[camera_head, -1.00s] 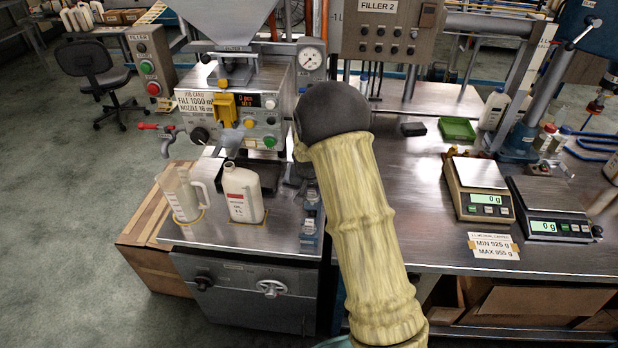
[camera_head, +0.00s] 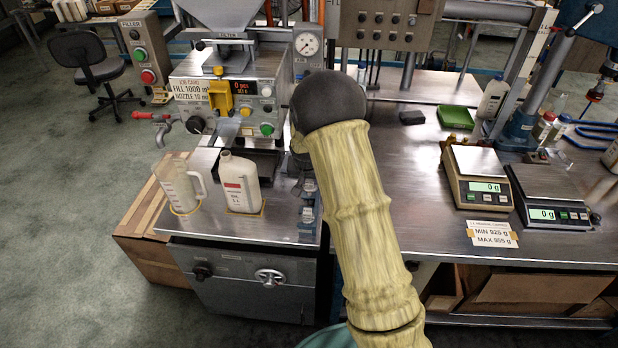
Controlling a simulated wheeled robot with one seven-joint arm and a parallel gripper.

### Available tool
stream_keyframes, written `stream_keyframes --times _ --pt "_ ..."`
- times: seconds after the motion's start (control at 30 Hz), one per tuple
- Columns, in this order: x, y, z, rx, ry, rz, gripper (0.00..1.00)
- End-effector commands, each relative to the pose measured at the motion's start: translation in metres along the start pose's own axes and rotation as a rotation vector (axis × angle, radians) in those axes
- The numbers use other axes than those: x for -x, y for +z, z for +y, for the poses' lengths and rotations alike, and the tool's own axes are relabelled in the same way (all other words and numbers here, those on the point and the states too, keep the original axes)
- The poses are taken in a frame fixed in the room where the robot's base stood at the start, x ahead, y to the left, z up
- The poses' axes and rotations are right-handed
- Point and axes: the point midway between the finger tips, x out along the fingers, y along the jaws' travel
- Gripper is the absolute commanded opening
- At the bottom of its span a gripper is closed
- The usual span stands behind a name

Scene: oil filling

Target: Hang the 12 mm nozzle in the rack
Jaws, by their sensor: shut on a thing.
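My arm in its pale yellow sleeve rises from the bottom and ends in a dark rounded joint in the middle of the view. I cannot make out the 12 mm nozzle. Small grey-blue blocks with pale labels (camera_head: 308,215) stand at the right edge of the filler's bench, just left of my sleeve. I cannot tell whether they belong to the rack. The filling machine (camera_head: 235,100) has a card reading FILL 1000 and NOZZLE 16 mm.
A clear jug (camera_head: 176,186) and a white bottle (camera_head: 240,184) stand on the filler's bench (camera_head: 205,229). The table has bare room between my arm and the scales.

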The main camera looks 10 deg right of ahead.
Motion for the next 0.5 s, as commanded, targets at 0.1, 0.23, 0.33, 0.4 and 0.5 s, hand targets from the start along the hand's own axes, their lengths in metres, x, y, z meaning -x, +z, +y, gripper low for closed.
stream_keyframes --times 0.1,0.23,0.33,0.4,0.5 --pt "-0.006 0.003 0.0 0.0 0.0 0.0 0.0" --pt "-0.011 0.005 0.0 0.0 0.0 -0.001 0.0" --pt "-0.015 0.006 0.0 0.001 0.0 -0.001 0.0" --pt "-0.017 0.007 0.0 0.001 0.0 -0.001 0.0" --pt "-0.021 0.009 0.0 0.002 0.0 -0.001 0.0"
